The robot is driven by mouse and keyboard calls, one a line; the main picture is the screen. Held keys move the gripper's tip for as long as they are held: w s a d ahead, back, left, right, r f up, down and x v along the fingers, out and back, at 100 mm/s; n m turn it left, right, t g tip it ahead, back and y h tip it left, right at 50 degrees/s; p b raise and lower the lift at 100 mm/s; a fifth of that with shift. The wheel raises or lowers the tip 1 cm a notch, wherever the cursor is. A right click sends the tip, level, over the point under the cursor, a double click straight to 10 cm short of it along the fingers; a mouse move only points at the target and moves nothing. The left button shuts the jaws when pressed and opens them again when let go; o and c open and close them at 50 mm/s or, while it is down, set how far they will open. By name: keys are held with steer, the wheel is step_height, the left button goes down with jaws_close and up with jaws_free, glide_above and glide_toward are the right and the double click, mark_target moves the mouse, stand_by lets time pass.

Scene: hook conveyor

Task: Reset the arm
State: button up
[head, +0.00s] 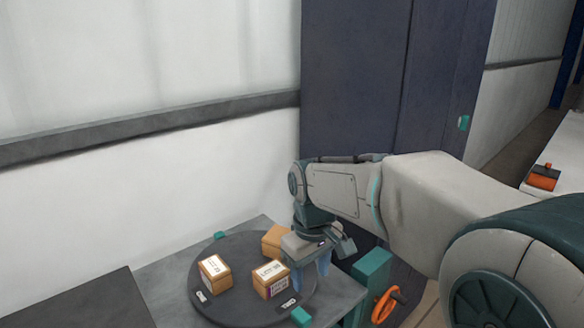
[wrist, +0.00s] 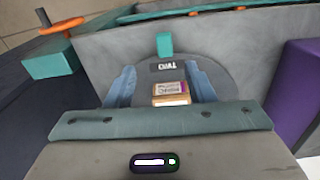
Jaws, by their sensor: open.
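My arm reaches in from the right in the head view. My gripper (head: 322,267) points down at the right edge of a round dark turntable (head: 240,312). Its two blue fingers are apart in the wrist view (wrist: 163,86), open and empty. Three cardboard boxes stand on the turntable: a left one (head: 214,275), a front one (head: 270,281) with a white label, and a back one (head: 276,241) partly hidden by my gripper. In the wrist view one labelled box (wrist: 170,94) shows between the fingers; whether it lies between them or below them is unclear.
A teal post (head: 371,269) and an orange handwheel (head: 386,304) stand right of the turntable. A dark cabinet or column (head: 350,90) rises behind the arm. A purple block (wrist: 296,82) is at the wrist view's right. A dark surface (head: 80,305) lies at the left.

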steer(key=s+d+f+m+t, duration=0.2)
steer(key=s+d+f+m, duration=0.1)
steer(key=s+d+m, duration=0.4)
steer(key=shift+s+d+t, duration=0.3)
steer(key=shift+s+d, duration=1.6)
steer(key=shift+s, duration=1.7)
